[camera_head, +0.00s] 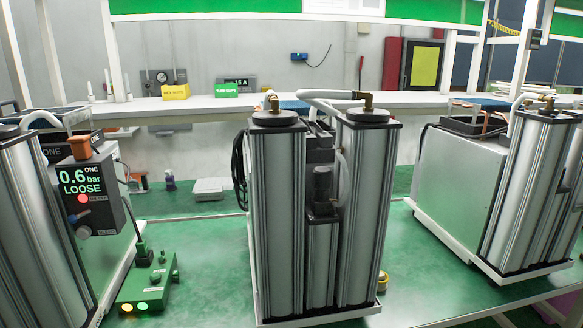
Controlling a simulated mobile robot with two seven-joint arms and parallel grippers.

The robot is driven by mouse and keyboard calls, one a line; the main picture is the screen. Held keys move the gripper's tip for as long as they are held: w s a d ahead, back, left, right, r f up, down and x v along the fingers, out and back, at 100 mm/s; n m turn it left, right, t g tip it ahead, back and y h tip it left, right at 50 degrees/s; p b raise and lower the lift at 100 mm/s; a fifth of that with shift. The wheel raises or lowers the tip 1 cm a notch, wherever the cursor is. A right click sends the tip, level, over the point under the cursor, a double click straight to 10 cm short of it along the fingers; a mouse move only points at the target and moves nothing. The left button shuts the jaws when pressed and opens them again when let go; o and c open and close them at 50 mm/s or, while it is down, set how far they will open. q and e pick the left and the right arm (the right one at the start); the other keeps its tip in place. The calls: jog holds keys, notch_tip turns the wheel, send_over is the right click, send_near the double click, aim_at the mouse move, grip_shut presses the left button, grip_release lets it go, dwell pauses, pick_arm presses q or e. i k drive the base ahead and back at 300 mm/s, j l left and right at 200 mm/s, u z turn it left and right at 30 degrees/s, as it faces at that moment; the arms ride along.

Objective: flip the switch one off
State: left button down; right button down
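The control box of unit one (92,190) stands at the left, mounted beside the left pair of grey columns. Its screen (78,180) reads ONE, 0.6 bar, LOOSE in green. Below the screen a round red light (82,198) glows next to small lettering that seems to read ON/OFF. A small lever (78,216) sticks out below it, and a round grey knob (83,232) sits lower, by the word BLEED. Which way the switch is set is too small to tell. Neither of my grippers shows in this view.
Tall grey columns (278,215) stand in the middle, and another column unit (530,190) stands at the right. A green box (150,285) with yellow and green lights sits in front of the control box.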

aim_at(72, 219)
jog(key=u, duration=1.25)
